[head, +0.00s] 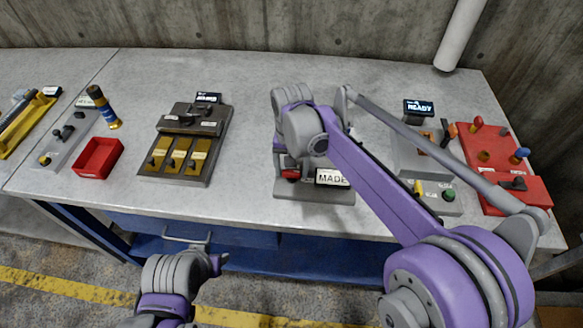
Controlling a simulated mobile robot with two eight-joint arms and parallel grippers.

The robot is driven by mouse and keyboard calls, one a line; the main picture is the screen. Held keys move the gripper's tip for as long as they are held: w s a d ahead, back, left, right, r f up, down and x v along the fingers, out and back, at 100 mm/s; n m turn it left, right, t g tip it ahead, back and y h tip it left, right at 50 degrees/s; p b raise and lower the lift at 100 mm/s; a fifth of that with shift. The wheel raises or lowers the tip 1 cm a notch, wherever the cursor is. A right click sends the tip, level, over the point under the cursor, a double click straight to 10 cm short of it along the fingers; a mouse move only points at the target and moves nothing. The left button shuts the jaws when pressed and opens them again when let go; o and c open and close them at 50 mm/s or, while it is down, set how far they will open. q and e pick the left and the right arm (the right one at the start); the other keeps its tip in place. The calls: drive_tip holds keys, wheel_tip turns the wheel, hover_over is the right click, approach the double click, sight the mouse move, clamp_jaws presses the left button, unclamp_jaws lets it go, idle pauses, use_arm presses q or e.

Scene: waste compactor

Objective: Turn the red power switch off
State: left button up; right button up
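A small red part (290,174) shows low on the grey machine with the "MADE" sign (332,178) in the middle of the table. I cannot tell whether it is the red power switch. A red box with a black lever (530,190) sits at the right front edge; it could also be the switch. My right gripper (284,145) is over the middle machine, and my own wrist mostly hides its fingers and the machine's upper part. Whether it touches anything cannot be seen. My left gripper (213,260) is low in front of the table, away from the machines, with its fingers unclear.
A dark press with brass slots (182,158), a red tray (98,158) and a blue-black cylinder (104,108) stand at left. A grey unit with a "READY" display (419,107) and a red panel with coloured knobs (486,142) stand at right. The back table is clear.

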sight(292, 171)
drive_tip(key=shift+o, duration=1)
wheel_tip(292, 171, up, 11)
drive_tip(key=shift+p, duration=0.4)
drive_tip(key=shift+f, duration=0.1)
drive_tip(key=s+d+f+t, duration=0.1)
drive_tip(key=s+d+f, duration=0.2)
drive_tip(key=s+d, duration=0.3)
drive_tip(key=s+d+f+n+t+p, duration=0.1)
drive_tip(key=s+d+f+t, duration=0.1)
drive_tip(key=s+d+f, duration=0.2)
drive_tip(key=s+d+f+t+p, duration=0.1)
drive_tip(key=s+d+f+t, duration=0.1)
drive_tip(key=s+d+f, duration=0.2)
drive_tip(key=s+d, duration=0.3)
drive_tip(key=s, duration=0.4)
drive_tip(key=shift+s+d, duration=0.25)
drive_tip(key=shift+d, duration=0.15)
